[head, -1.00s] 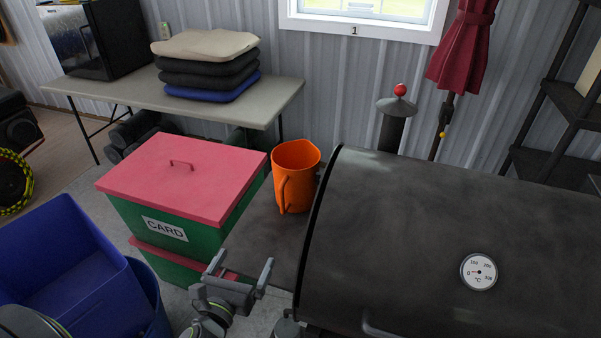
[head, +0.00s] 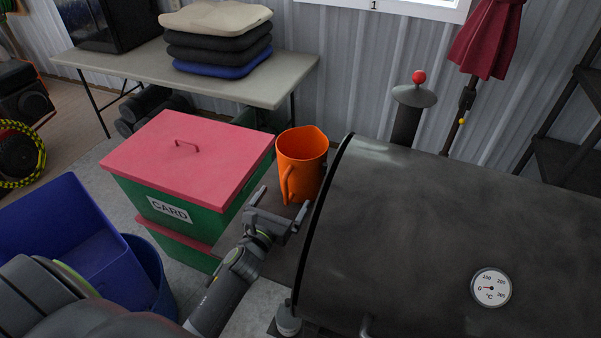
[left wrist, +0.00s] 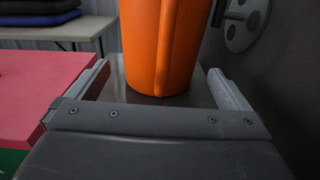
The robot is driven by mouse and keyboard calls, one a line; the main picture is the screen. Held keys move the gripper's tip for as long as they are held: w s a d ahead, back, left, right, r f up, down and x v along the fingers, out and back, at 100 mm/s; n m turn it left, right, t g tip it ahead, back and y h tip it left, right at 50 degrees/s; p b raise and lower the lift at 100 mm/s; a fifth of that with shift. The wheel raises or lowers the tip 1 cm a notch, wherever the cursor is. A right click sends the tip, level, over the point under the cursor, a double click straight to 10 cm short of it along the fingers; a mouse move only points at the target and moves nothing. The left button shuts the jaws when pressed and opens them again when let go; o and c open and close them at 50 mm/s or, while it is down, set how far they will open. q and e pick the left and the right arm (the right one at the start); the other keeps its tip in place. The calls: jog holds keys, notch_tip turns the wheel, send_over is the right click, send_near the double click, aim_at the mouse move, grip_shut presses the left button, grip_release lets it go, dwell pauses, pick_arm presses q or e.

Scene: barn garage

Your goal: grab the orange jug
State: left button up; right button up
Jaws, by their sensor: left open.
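The orange jug (head: 301,160) stands upright on the dark side shelf (head: 262,222) of the grill, its handle facing toward me. My left gripper (head: 282,202) is open, just in front of the jug, with its fingers pointing at it. In the left wrist view the jug (left wrist: 160,45) rises ahead, between and beyond the two open fingertips (left wrist: 160,80). I cannot tell whether the fingers touch it; nothing is gripped. The jug's top is cut off in that view. My right gripper is not in view.
The black grill (head: 430,230) stands close on the jug's right. Green boxes with a pink lid (head: 185,165), marked CARD, stand close on the left. A blue bin (head: 75,245) is at lower left. A table (head: 255,90) with stacked cushions (head: 215,42) stands behind.

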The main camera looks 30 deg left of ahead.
aim_at(293, 185)
pick_arm(q)
jog(key=shift+w, duration=0.6)
jog(key=w+b, duration=0.1)
jog(key=w, duration=0.4)
jog(key=shift+w, duration=0.1)
jog(key=shift+r, duration=0.15)
jog(key=c, duration=0.8)
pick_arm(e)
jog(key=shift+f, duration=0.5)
